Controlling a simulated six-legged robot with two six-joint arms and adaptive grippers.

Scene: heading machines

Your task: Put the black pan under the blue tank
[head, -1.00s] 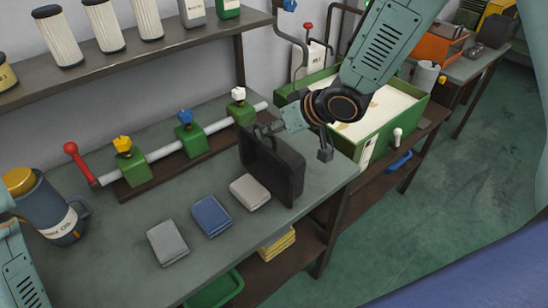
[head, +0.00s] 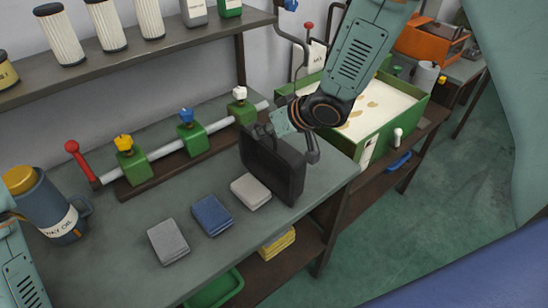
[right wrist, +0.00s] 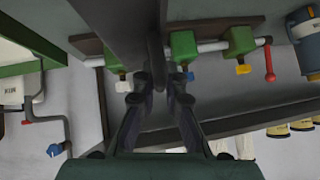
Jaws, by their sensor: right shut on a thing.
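My right gripper (head: 262,131) is shut on the pan's upper edge. Whether the pan's lower edge touches the bench is hard to tell. I cannot identify the blue tank for certain; a blue oil jug (head: 60,215) stands at the bench's left. Only part of my left arm shows at the lower left; its gripper is out of view.
Behind the pan runs a pipe with green valve blocks (head: 192,138). Folded grey and blue cloths (head: 212,215) lie in front. A green tub (head: 408,128) of pale liquid is at the right. A large blue surface (head: 480,275) fills the lower right corner.

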